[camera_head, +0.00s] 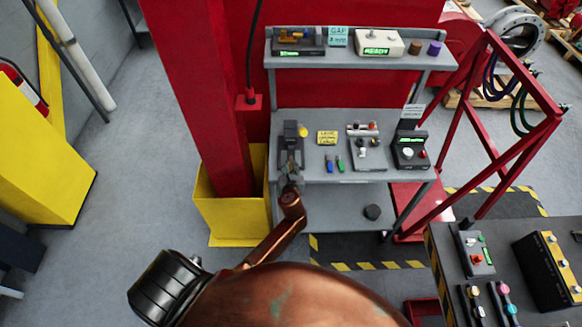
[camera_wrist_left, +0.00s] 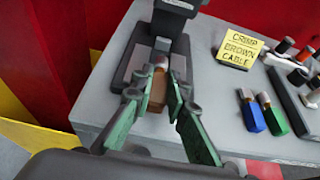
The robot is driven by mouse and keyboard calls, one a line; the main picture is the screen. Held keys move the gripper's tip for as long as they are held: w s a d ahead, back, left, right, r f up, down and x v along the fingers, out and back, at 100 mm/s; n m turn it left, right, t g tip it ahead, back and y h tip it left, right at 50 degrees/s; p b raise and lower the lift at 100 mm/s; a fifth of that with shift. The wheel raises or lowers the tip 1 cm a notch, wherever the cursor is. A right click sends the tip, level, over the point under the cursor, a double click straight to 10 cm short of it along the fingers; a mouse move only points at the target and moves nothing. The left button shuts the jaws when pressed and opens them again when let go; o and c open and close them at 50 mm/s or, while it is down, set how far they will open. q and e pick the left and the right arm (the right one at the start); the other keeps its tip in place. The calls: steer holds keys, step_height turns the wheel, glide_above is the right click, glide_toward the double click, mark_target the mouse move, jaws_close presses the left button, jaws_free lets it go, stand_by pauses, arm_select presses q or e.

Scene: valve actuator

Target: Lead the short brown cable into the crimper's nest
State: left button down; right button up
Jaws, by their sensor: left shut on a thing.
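The crimper (camera_head: 291,131) is a dark device on a dark base at the left end of the grey bench; it also shows at the top of the left wrist view (camera_wrist_left: 165,45). My left gripper (camera_head: 290,174) is at the front of the crimper. In the left wrist view its green fingers (camera_wrist_left: 158,88) are shut on the short brown cable (camera_wrist_left: 155,98). The cable's pale tip points toward the crimper, over its base plate. I cannot tell whether the tip is inside the nest. The fingers hide part of the cable. My right gripper is not in view.
A yellow note reading "CRIMP BROWN CABLE" (camera_wrist_left: 240,50) stands to the right. A blue cable (camera_wrist_left: 251,111) and a green cable (camera_wrist_left: 273,114) lie in front of it. A fixture (camera_head: 366,148) and a tester (camera_head: 410,150) stand further right. A shelf (camera_head: 345,57) runs above the bench.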

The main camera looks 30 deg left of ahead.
mark_target(291, 164)
arm_select(q)
steer(key=shift+r+b+x, duration=0.15)
steer(key=shift+b+x, duration=0.05)
steer(key=shift+x, duration=1)
steer(key=shift+r+b+x, duration=0.1)
steer(key=shift+b+x, duration=0.1)
steer(key=shift+x, duration=1.05)
steer(key=c, duration=1.8)
jaws_free()
steer(key=shift+w+a+f, duration=0.1)
steer(key=shift+f, duration=0.05)
steer(key=shift+s+d, duration=0.25)
steer(key=shift+s, duration=0.1)
steer(key=v, duration=1.1)
steer(key=shift+r, duration=0.45)
